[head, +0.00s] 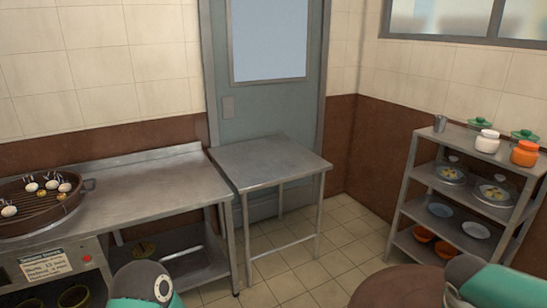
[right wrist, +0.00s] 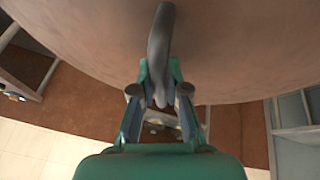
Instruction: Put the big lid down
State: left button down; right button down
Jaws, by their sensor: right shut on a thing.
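The big lid (right wrist: 230,50) is a wide, round brown disc that fills the top of the right wrist view. Its dark curved handle (right wrist: 160,45) runs down between the fingers of my right gripper (right wrist: 160,98), which is shut on it. In the head view part of the lid (head: 400,287) shows at the bottom right, beside my right arm and held in the air; the rest is cut off. My left gripper is not in view; only a teal part of my left arm shows at the bottom.
A bare low metal table (head: 270,160) stands before the door. A shelf rack (head: 460,190) at right holds jars, plates and bowls.

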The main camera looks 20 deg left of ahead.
jog(key=shift+s+d+r, duration=0.1)
jog(key=shift+s+d, duration=0.05)
jog(key=shift+d, duration=0.1)
